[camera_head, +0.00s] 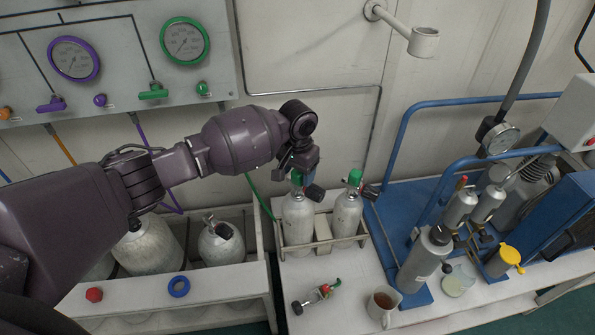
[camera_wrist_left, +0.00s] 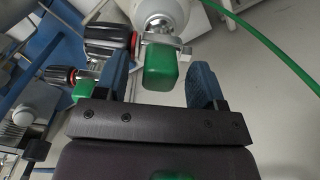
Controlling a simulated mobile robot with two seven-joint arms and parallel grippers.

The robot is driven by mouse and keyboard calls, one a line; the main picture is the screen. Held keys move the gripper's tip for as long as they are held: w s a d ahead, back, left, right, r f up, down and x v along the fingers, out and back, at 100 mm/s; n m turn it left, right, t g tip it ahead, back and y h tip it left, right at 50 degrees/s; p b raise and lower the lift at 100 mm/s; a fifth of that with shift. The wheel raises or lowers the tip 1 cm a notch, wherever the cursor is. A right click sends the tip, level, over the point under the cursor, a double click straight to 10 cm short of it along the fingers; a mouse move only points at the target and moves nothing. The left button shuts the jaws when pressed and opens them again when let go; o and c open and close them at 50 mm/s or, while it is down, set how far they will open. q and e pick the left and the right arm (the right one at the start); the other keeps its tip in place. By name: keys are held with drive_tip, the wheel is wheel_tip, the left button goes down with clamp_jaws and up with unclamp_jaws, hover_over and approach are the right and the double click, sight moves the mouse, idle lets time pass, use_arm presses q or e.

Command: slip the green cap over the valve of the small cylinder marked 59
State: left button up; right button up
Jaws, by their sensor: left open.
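Two small grey-white cylinders stand upright in a low rack on the white bench, a left one (camera_head: 298,220) and a right one (camera_head: 346,215). I cannot read a 59 on either. My left gripper (camera_head: 300,172) is above the left cylinder, pointing down. In the left wrist view its blue fingers stand open, one on each side of a green cap (camera_wrist_left: 160,68), with gaps visible. That cap sits at the left cylinder's valve (camera_wrist_left: 162,42); how far over it is hidden. A second green cap (camera_head: 355,177) tops the right cylinder. My right gripper is not in view.
A blue-framed cart (camera_head: 420,200) with cylinders and a gauge stands close on the right. A mug (camera_head: 383,305) and a small valve fitting (camera_head: 318,296) lie in front of the rack. Large cylinders (camera_head: 150,245) stand at left. A green hose (camera_wrist_left: 265,45) runs nearby.

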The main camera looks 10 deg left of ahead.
use_arm(q)
wheel_tip(320, 180, up, 11)
drive_tip(key=p, duration=0.1)
idle(0.3)
drive_tip(key=shift+f, duration=0.15)
idle(0.4)
